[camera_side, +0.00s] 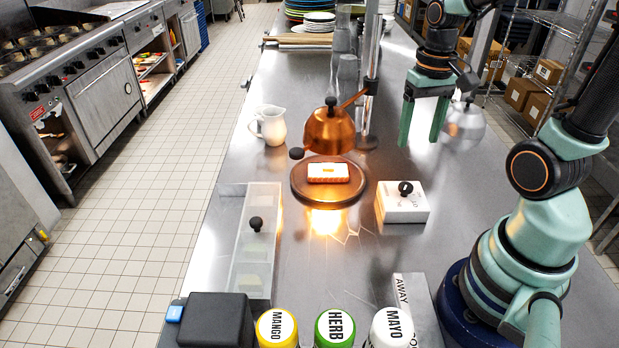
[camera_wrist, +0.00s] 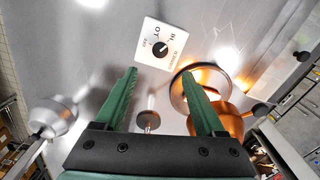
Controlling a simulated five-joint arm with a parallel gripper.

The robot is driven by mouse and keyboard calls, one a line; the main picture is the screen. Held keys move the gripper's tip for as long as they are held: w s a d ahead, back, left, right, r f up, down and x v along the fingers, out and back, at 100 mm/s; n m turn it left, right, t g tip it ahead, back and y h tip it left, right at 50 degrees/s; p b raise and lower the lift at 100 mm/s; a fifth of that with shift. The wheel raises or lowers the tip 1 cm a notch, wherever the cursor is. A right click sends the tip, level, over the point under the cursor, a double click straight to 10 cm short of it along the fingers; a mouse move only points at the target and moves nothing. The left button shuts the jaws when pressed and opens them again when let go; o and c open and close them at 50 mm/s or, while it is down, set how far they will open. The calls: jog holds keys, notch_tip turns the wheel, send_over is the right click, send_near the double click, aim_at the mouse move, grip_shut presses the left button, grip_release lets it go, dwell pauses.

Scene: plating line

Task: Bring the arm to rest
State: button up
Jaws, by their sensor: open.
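My gripper (camera_side: 421,142) hangs from the arm at the upper right of the side view, its two green fingers apart and pointing down. Nothing is between them. In the wrist view the open fingers (camera_wrist: 160,72) reach up the picture, with the steel worktop beyond. The gripper is to the right of the copper dome (camera_side: 330,131) and in front of a silver dome (camera_side: 465,122). A round board (camera_side: 300,198) carries a white-topped block (camera_side: 328,172). A white box with a black dial (camera_side: 402,205) sits right of the board; it shows in the wrist view (camera_wrist: 161,44).
A white jug (camera_side: 270,125) stands left. A long translucent bin (camera_side: 252,240) has a black knob. MANGO (camera_side: 276,327), HERB (camera_side: 335,327) and MAYO (camera_side: 391,327) bottles line the front beside a black box (camera_side: 217,320). A metal post (camera_side: 371,70) rises behind the copper dome.

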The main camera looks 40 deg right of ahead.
jog(key=w+a+r+n+t, duration=0.3)
jog(key=a+r+n+t, duration=0.2)
jog(key=a, duration=0.6)
notch_tip(320, 180, up, 2)
jog(key=shift+a+r+n+t, duration=0.2)
jog(key=shift+r+n+t, duration=0.1)
jog(key=shift+n, duration=0.3)
